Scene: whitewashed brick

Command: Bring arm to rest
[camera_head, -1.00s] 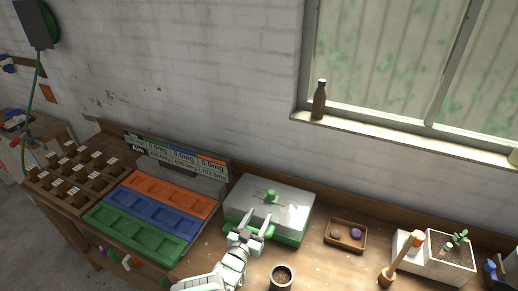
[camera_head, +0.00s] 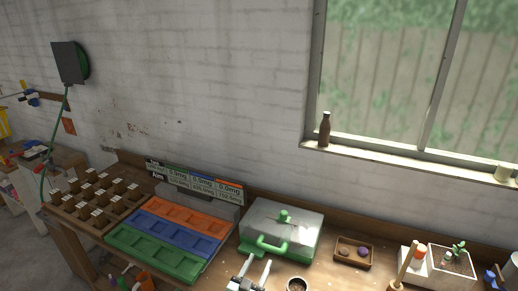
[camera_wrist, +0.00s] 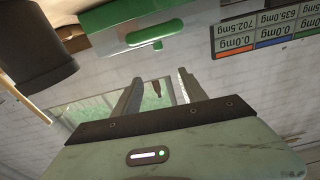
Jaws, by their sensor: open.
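My gripper (camera_head: 250,270) is at the bottom edge of the head view, in front of the white and green box, with its two fingers apart and nothing between them. In the wrist view my gripper (camera_wrist: 158,92) also shows open and empty, with the wall and window beyond it. The white box (camera_head: 286,222) has a green base, a green knob on its lid and a green front handle (camera_head: 264,245). Its lid looks shut. The rest of my arm is mostly below the head view.
Orange, blue and green trays (camera_head: 153,250) lie left of the box, before a sign board (camera_head: 195,181). A compartment rack (camera_head: 97,205) stands far left. A dark cup (camera_head: 296,286), a small wooden tray (camera_head: 340,261), a mallet (camera_head: 405,262) and a planter (camera_head: 440,264) are to the right.

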